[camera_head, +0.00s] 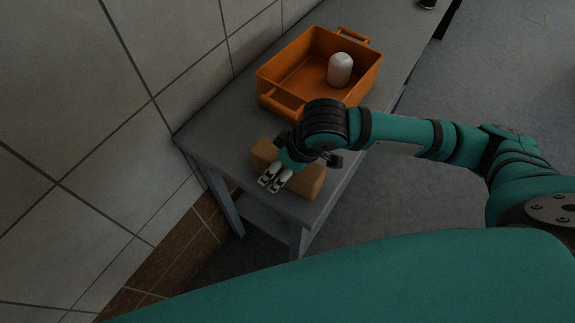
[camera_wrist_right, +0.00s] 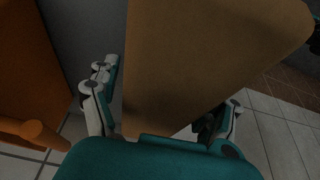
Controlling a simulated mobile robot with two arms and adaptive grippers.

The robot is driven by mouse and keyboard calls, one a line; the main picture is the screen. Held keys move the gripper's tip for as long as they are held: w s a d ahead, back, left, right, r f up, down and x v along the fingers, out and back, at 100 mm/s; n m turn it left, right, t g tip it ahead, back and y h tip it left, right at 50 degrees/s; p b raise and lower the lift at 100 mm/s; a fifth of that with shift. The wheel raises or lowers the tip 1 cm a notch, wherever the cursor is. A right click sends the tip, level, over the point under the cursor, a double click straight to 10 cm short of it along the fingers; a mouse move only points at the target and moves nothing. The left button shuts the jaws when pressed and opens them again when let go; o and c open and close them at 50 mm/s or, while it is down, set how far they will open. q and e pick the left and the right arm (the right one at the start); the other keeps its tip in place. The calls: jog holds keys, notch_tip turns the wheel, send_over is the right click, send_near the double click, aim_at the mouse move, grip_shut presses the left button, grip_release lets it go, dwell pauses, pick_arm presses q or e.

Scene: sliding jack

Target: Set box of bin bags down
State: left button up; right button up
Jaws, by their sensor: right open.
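The box of bin bags, a plain tan-brown box (camera_head: 311,183), rests on the near end of the grey table (camera_head: 222,116). In the right wrist view the box (camera_wrist_right: 200,60) fills the middle, between the fingers. My right gripper (camera_head: 272,182) is over the box in the head view, hiding part of it. It is open, with its fingers (camera_wrist_right: 160,105) on either side of the box in the wrist view. A gap shows between the left-hand finger and the box; contact at the other finger is unclear. My left gripper is not in view.
An orange crate (camera_head: 283,103) holding a white rounded item (camera_head: 340,70) stands beyond my right gripper on the table. A tiled wall (camera_head: 75,110) borders the table's left side. A dark object (camera_head: 428,3) sits at the far end. Bare tabletop lies beyond the crate.

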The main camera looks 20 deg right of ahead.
jog(key=shift+r, duration=0.1)
grip_shut()
dwell(0.3)
